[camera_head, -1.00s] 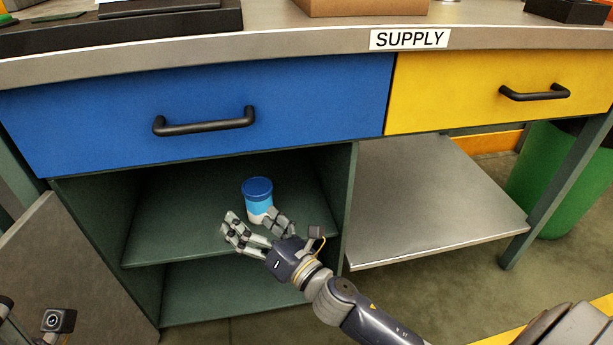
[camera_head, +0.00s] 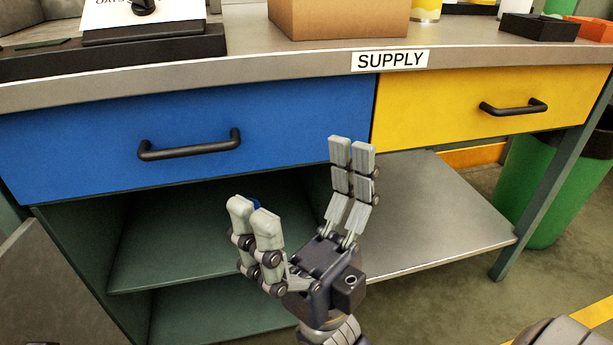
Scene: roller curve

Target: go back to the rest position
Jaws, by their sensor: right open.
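My right gripper (camera_head: 300,185) is open and empty, its fingers pointing up, in front of the cabinet below the blue drawer. Behind its left fingers a small piece of the blue lid of a jar (camera_head: 256,204) shows; the rest of the jar is hidden. The jar stands on the upper shelf (camera_head: 165,255) of the open green cabinet. My left gripper is not in view.
The blue drawer (camera_head: 70,150) and the yellow drawer (camera_head: 440,115) are shut, each with a black handle. A steel lower shelf (camera_head: 440,220) and a green bin (camera_head: 535,190) are at the right. A cardboard box (camera_head: 340,18) stands on the worktop. The opened cabinet door (camera_head: 45,285) is at the lower left.

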